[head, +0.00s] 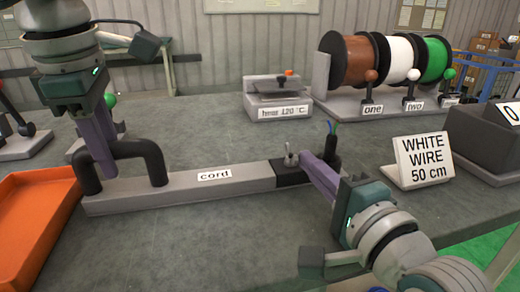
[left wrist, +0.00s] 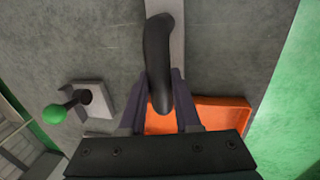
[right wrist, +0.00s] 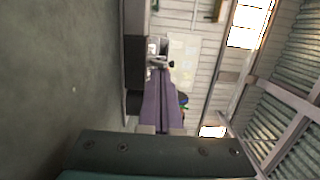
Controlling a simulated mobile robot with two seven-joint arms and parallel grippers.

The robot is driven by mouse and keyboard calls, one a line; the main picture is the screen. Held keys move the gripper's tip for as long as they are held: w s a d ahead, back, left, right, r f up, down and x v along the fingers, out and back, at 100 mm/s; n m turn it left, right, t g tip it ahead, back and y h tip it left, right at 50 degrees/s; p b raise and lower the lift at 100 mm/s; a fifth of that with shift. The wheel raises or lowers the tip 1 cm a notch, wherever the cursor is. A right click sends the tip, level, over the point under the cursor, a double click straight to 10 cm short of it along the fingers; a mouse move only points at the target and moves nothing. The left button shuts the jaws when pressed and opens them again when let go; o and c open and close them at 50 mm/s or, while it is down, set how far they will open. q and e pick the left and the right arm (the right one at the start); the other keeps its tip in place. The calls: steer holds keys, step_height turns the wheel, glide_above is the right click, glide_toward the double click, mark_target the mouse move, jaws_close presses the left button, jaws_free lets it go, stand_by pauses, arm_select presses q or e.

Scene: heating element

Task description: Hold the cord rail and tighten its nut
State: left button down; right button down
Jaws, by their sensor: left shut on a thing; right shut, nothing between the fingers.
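The cord rail (head: 235,181), a long grey bar labelled "cord", lies on the table. My left gripper (head: 107,168) is shut on its black arched handle (head: 150,155), which also shows between the fingers in the left wrist view (left wrist: 158,50). A small metal nut (head: 290,158) stands on the black block (head: 293,174) at the rail's right end. A dark cord end with blue and green wires (head: 333,129) stands upright behind it. My right gripper (head: 304,158) is shut and empty, its tips beside the nut, which also shows in the right wrist view (right wrist: 157,47). Whether they touch is unclear.
An orange tray (head: 38,205) lies at the left. A heater labelled 120 °C (head: 277,100) and a rack of wire spools (head: 398,65) stand behind. A "WHITE WIRE 50 cm" sign (head: 422,160) stands at the right. The table in front of the rail is clear.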

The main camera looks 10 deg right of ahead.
steer(key=shift+s+a, duration=0.2)
steer(key=shift+a, duration=0.55)
stand_by(0.8)
steer(key=shift+a, duration=0.3)
steer(key=shift+w+a, duration=0.1)
steer(key=shift+a, duration=0.55)
steer(key=shift+w+a, duration=0.55)
steer(key=shift+a, duration=0.25)
steer(key=shift+w+a+m+h, duration=0.1)
steer(key=shift+w+m+h, duration=0.15)
steer(key=shift+h, duration=0.25)
steer(key=shift+a+m+h, duration=0.1)
steer(key=shift+m+h, duration=0.35)
steer(key=shift+h, duration=0.15)
